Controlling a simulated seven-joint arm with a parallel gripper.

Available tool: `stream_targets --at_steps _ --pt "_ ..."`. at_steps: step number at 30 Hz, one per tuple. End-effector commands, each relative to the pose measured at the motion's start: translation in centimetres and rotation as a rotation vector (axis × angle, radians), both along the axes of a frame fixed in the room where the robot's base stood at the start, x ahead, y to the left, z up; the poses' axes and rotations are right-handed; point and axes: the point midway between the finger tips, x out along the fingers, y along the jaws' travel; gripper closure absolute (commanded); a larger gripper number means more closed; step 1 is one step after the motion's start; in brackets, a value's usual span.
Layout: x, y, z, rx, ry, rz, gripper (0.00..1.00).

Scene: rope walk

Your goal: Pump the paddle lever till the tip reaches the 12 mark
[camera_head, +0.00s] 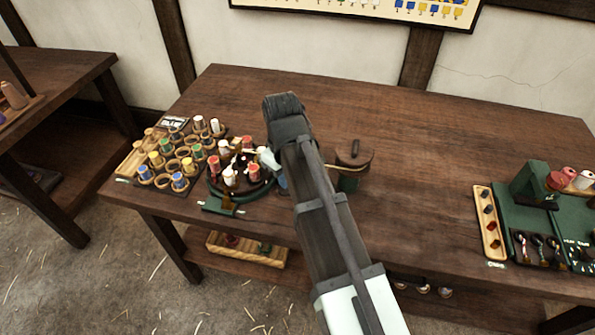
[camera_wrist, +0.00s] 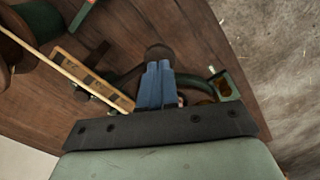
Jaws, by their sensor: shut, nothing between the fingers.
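My gripper (camera_head: 281,184) is over the table's left half in the head view, partly hidden by my arm. In the wrist view its blue fingers (camera_wrist: 154,86) are together with nothing between them. Just beyond their tips is a dark rounded part (camera_wrist: 159,52); I cannot tell whether they touch it. A green bracket with a brown piece (camera_wrist: 222,86) stands right of the fingers; it may hold the paddle lever. In the head view a brown piece (camera_head: 230,199) shows at a green base's front. A pale wooden strip with dark marks (camera_wrist: 88,76) lies left of the fingers. No 12 is readable.
A rack of coloured spools (camera_head: 150,160) stands left of a round holder with spools. A lidded green pot (camera_head: 350,180) stands right of my arm. Green stands and a wooden tray (camera_head: 490,222) are at the far right. The table (camera_head: 430,150) is clear between.

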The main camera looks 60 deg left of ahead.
Motion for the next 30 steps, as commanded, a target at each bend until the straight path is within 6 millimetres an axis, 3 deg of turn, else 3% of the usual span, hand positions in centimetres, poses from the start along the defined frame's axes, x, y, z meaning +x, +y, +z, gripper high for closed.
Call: stream_targets --at_steps 30 --pt "-0.1 -0.1 -1.9 0.000 0.000 0.000 1.00"
